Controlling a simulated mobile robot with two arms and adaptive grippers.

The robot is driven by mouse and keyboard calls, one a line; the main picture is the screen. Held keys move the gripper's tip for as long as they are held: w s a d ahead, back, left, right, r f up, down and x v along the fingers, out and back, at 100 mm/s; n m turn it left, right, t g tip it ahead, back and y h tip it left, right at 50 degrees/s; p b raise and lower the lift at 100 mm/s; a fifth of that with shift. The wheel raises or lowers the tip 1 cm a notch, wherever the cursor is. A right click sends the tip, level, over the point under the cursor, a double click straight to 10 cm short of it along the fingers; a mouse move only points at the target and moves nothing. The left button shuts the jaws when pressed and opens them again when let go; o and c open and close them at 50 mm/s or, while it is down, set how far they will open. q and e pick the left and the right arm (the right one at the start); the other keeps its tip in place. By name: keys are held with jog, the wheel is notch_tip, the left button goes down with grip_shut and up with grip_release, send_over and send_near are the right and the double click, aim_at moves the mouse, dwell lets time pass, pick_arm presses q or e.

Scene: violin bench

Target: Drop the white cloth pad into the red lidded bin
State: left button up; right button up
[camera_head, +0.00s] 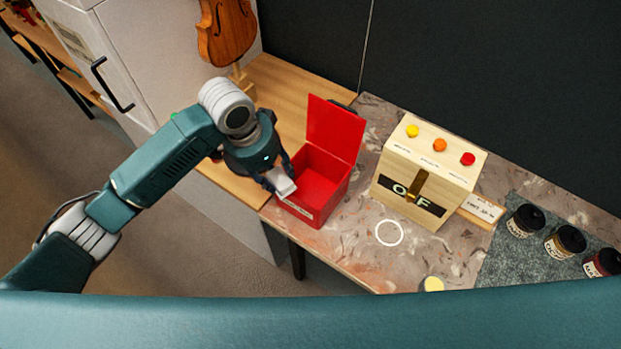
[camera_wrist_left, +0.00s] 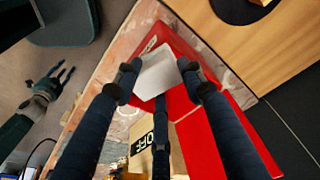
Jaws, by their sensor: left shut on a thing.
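The white cloth pad (camera_head: 281,182) is held between the fingertips of my left gripper (camera_head: 277,178). The pad also shows in the left wrist view (camera_wrist_left: 157,74), pinched between the fingers (camera_wrist_left: 158,75). The red lidded bin (camera_head: 322,205) stands on the bench with its lid (camera_head: 335,128) raised. In the head view the pad overlaps the bin's left rim; its exact height above the rim is unclear. The red bin (camera_wrist_left: 222,120) lies behind the pad and fingers in the wrist view. My right gripper (camera_wrist_left: 52,78) shows at the left of the wrist view, empty with fingers spread.
A wooden box (camera_head: 428,165) with coloured buttons stands right of the bin. Dark-lidded jars (camera_head: 565,242) sit on a grey mat at the right. A violin (camera_head: 227,32) stands behind my left arm. A white ring (camera_head: 389,233) marks clear bench space.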

pick_arm(q)
jog(key=w+d+r+m+p, duration=0.1)
jog(key=d+m, duration=0.1)
jog(key=w+d+r+m+g, duration=0.1)
jog(key=d+m, duration=0.1)
jog(key=w+d+r+m+p, duration=0.1)
jog(key=d, duration=0.1)
jog(key=shift+w+d+r+m+p, duration=0.2)
jog(key=shift+d+m+p, duration=0.1)
jog(key=shift+m, duration=0.1)
pick_arm(e)
notch_tip(320, 180, up, 4)
jog(key=s+d, duration=0.1)
jog(key=d, duration=0.1)
pick_arm(q)
jog(key=shift+m+g, duration=0.3)
jog(key=b+x, duration=0.3)
jog(key=a+b+x, duration=0.1)
jog(key=b+x, duration=0.2)
jog(key=shift+w+a+f+b, duration=0.1)
jog(key=shift+w+f+b, duration=0.1)
jog(key=shift+b, duration=0.1)
pick_arm(e)
notch_tip(320, 180, down, 7)
jog(key=a, duration=0.1)
jog(key=shift+w+a, duration=0.4)
pick_arm(q)
jog(key=shift+r, duration=0.1)
